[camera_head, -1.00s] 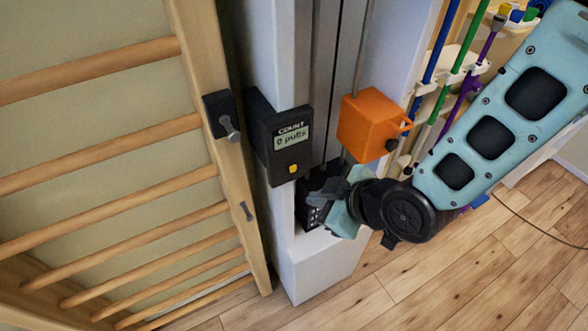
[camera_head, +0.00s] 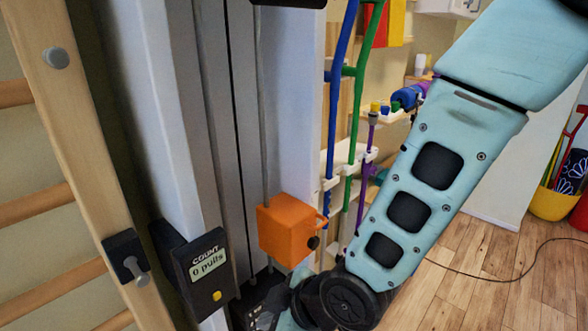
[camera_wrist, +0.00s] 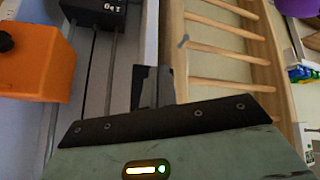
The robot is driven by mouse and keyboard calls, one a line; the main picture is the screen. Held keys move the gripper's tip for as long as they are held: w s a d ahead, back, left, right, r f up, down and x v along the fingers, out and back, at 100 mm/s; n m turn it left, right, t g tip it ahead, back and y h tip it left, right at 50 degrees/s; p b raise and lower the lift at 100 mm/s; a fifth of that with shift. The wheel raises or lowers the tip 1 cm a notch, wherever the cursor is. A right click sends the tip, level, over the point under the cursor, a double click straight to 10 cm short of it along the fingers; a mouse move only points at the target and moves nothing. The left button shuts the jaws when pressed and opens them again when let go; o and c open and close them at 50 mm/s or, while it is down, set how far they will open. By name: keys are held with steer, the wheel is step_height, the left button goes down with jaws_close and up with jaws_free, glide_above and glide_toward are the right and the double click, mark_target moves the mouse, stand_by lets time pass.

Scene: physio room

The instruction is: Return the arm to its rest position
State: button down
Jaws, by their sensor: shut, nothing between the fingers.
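My pale blue arm (camera_head: 410,212) reaches down from the upper right in the head view, with its black wrist joint (camera_head: 345,300) low in front of the pulley column. The hand lies at the bottom edge there and is mostly cut off. In the wrist view, my gripper (camera_wrist: 153,88) shows as dark fingers close together, shut and empty, pointing toward the column. The orange box (camera_head: 290,230) hangs on a rod left of my arm; it also shows in the wrist view (camera_wrist: 35,65), left of the fingers and apart from them.
A black counter (camera_head: 205,275) reading "0 pulls" is on the grey column (camera_head: 165,110). Wooden wall bars (camera_head: 75,130) stand at the left. Coloured poles (camera_head: 355,120) stand behind my arm. Open wooden floor (camera_head: 470,270) lies to the right, crossed by a thin cable.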

steer(key=s+d+r+m+g+h+b, duration=0.1)
steer(key=s+d+r+m+h, duration=0.2)
steer(key=d, duration=0.6)
steer(key=s+d+r+m+g+h+b, duration=0.1)
steer(key=s+d+r+m, duration=0.4)
steer(key=d, duration=0.5)
steer(key=s+g+h, duration=0.1)
steer(key=s+h, duration=0.1)
steer(key=shift+s+d+h, duration=0.15)
steer(key=shift+d+h, duration=0.05)
steer(key=shift+h, duration=0.1)
steer(key=c, duration=2.1)
jaws_free()
steer(key=shift+r, duration=0.1)
steer(key=shift+c, duration=0.2)
